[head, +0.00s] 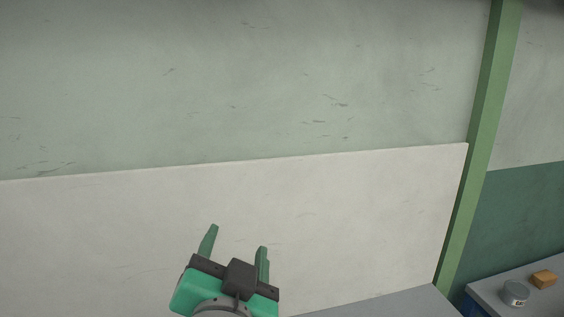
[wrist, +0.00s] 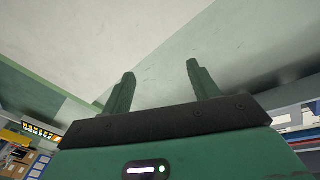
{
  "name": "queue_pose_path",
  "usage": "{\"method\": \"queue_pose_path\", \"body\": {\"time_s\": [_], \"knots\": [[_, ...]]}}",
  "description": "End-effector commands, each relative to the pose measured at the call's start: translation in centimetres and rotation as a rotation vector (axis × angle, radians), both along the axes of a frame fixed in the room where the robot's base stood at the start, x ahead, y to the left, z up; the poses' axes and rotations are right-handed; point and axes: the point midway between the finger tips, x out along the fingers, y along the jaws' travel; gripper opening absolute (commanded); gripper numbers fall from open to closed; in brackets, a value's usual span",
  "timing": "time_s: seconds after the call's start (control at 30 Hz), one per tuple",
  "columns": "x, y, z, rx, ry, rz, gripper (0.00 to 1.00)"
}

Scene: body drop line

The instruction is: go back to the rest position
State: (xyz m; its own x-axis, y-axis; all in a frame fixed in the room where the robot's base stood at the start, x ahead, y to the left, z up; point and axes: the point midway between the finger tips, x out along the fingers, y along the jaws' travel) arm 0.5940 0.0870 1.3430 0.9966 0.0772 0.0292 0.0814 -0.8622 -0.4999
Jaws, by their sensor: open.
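My gripper (head: 236,245) is at the bottom of the head view, left of centre, with its two green fingers pointing up and spread apart. Nothing is between the fingers. In the wrist view the same two fingers (wrist: 160,85) stand apart in front of a pale wall, and the gap between them is empty. The gripper appears clear of any object in both views.
A pale wall (head: 200,110) with a whitish lower panel (head: 340,220) fills most of the head view. A green post (head: 476,150) stands at the right. At the lower right, a grey surface (head: 487,296) holds a grey tin (head: 515,294) and an orange-brown block (head: 543,280).

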Motion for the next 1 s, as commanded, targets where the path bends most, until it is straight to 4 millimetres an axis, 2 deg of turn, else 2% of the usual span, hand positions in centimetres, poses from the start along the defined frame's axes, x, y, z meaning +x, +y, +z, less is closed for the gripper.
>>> {"method": "queue_pose_path", "body": {"time_s": [0.03, 0.1, 0.17, 0.27, 0.3, 0.33, 0.47, 0.7, 0.83, 0.9, 1.0], "knots": [[-2.3, -2.5, 2.3, -0.082, -0.114, -0.033, 0.60], [-5.9, -5.1, 5.5, -0.210, -0.272, -0.085, 0.60], [-9.4, -6.8, 7.9, -0.315, -0.396, -0.137, 0.60], [-15.6, -8.9, 11.3, -0.477, -0.583, -0.240, 0.60], [-15.9, -8.8, 14.9, -0.491, -0.597, -0.244, 0.60], [-15.6, -8.7, 16.9, -0.486, -0.593, -0.239, 0.60], [-15.5, -8.6, 23.1, -0.480, -0.589, -0.235, 0.60], [-15.4, -8.5, 35.4, -0.472, -0.585, -0.228, 0.60], [-15.4, -8.4, 40.3, -0.469, -0.584, -0.225, 0.60], [-15.4, -8.4, 41.9, -0.467, -0.583, -0.224, 0.60], [-15.4, -8.4, 42.9, -0.466, -0.583, -0.223, 0.60]]}}
